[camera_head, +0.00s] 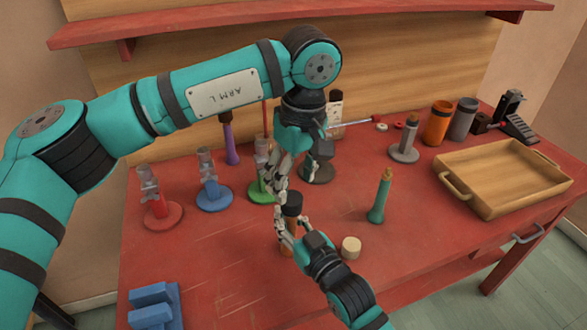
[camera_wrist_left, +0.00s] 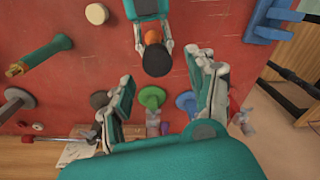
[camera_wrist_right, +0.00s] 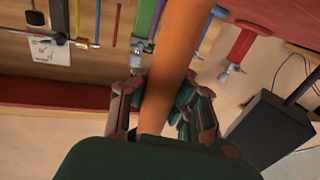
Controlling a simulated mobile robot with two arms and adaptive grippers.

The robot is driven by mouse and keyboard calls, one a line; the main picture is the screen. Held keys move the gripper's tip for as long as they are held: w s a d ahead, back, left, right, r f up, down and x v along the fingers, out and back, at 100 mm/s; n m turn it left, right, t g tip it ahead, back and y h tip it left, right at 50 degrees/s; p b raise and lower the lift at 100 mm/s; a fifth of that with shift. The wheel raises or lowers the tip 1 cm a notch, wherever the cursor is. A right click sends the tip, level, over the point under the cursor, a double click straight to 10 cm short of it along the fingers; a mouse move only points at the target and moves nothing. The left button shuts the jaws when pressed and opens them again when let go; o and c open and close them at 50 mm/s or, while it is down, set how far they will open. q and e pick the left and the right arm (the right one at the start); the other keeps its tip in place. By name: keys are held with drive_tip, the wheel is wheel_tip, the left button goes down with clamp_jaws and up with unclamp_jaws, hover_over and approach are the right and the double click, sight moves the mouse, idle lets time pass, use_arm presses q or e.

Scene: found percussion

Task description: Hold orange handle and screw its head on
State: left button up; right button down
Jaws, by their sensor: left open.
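The orange handle (camera_head: 291,228) stands roughly upright near the middle of the table. A black head (camera_head: 292,203) is at its top; I cannot tell how tightly it sits. My right gripper (camera_head: 294,233) is shut around the handle, below the head. In the right wrist view the orange handle (camera_wrist_right: 178,60) runs between the fingers; its head is not seen there. My left gripper (camera_head: 280,185) is just above the black head, pointing down, open and empty. The left wrist view shows the black head (camera_wrist_left: 157,62) beyond and between its spread fingers.
A cream head (camera_head: 351,247) and a green handle (camera_head: 380,198) are to the right. Red (camera_head: 160,214), blue (camera_head: 214,194) and green stands line the left and back. A wooden tray (camera_head: 470,200) is at the right. Blue blocks (camera_head: 155,305) lie front left.

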sight(292, 198)
use_arm(q)
drive_tip(key=n, duration=0.5)
drive_tip(key=shift+r, duration=0.15)
drive_tip(key=n, duration=0.8)
drive_tip(key=shift+r, duration=0.2)
drive_tip(key=n, duration=0.7)
drive_tip(key=shift+r, duration=0.25)
drive_tip(key=n, duration=0.7)
drive_tip(key=shift+r+n+h, duration=0.2)
drive_tip(key=shift+n+h, duration=0.1)
drive_tip(key=shift+w+a+f, duration=0.1)
drive_tip(key=shift+w+f, duration=0.05)
drive_tip(key=shift+f, duration=1.85)
drive_tip(key=shift+w+a+f, duration=0.1)
drive_tip(key=shift+w+f, duration=0.05)
drive_tip(key=shift+f, duration=1.85)
